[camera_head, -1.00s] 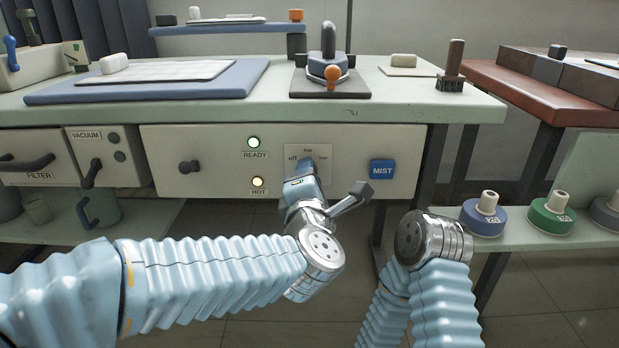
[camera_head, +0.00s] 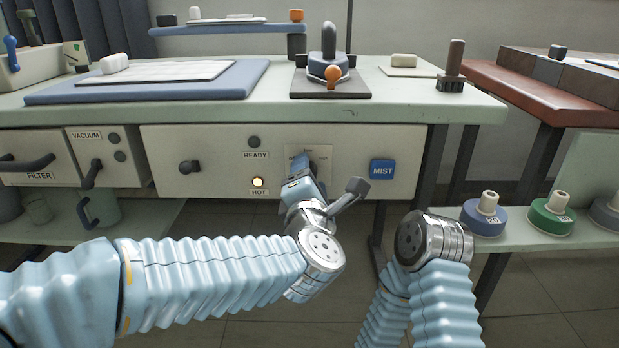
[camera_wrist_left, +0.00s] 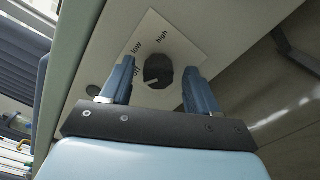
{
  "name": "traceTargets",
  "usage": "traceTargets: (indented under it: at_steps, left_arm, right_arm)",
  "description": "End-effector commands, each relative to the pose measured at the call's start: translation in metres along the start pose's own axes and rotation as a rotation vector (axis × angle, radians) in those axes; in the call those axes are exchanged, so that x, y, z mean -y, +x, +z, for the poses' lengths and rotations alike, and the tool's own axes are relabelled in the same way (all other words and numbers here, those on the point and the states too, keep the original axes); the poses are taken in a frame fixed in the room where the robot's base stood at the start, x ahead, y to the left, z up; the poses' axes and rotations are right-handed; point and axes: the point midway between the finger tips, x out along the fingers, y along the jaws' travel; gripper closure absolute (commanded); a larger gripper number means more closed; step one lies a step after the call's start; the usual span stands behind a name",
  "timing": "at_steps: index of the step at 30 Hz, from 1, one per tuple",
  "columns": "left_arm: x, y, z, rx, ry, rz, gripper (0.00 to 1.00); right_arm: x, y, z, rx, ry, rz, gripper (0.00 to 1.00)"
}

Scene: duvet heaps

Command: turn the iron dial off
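The iron dial (camera_wrist_left: 158,70) is a round black knob on a pale plate marked off, low and high. In the left wrist view, its white mark lies at the lower left, on the side of the off label. My left gripper (camera_wrist_left: 158,66) is open, with one blue finger on each side of the dial and gaps visible. In the head view, the left gripper (camera_head: 304,162) is at the dial plate (camera_head: 322,155) and hides the dial. The iron (camera_head: 328,68) stands on a dark rest on the worktop. My right gripper is not in view; only its arm shows.
Left of the plate, the READY lamp (camera_head: 254,142) is dark and the HOT lamp (camera_head: 258,182) glows. A blue MIST button (camera_head: 382,170) is to the right. A black knob (camera_head: 189,167) and the VACUUM lever (camera_head: 91,173) are further left. The worktop edge (camera_head: 230,118) overhangs the panel.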

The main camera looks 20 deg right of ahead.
Motion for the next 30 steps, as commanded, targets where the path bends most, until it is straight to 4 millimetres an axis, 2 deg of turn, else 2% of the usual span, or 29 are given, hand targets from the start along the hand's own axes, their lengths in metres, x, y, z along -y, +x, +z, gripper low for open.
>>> traceTargets:
  at_steps: [8,11,14,24,30]
  left_arm:
    - [-0.001,-0.001,0.000,0.001,0.000,0.002,0.39]
    - [-0.001,-0.008,0.001,0.001,0.000,0.002,0.39]
    - [-0.002,-0.024,0.001,0.002,0.001,0.001,0.39]
    - [-0.001,-0.106,0.001,0.003,0.000,0.001,0.39]
    - [-0.001,-0.133,0.000,0.001,0.000,0.001,0.39]
  right_arm:
    - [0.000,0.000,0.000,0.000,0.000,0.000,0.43]
    - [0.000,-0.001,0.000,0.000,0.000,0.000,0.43]
    - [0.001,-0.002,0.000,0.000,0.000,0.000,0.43]
    - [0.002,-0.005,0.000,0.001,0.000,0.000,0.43]
    - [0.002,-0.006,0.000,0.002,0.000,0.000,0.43]
